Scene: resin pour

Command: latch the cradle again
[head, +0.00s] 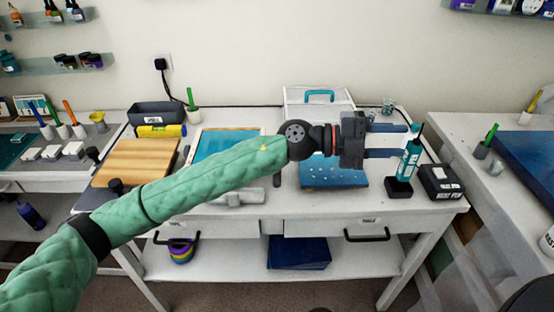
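A teal bottle (410,160) with a thin dark nozzle stands slightly tilted in a small black stand (398,189) at the right end of the white table. I cannot tell whether this stand is the cradle, and no latch can be made out. My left gripper (406,140) reaches across the table from the left. Its two blue-grey fingers are spread apart and point right, with their tips close to the bottle's upper left side. I cannot tell whether they touch it. No object shows held between them. My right gripper is not in view.
A black box (440,182) stands right of the stand. A blue perforated board (335,176) lies below my gripper. A wooden board (135,161), a blue-topped panel (222,146) and a grey bin (156,114) fill the left. Another table (470,128) stands at right across a gap.

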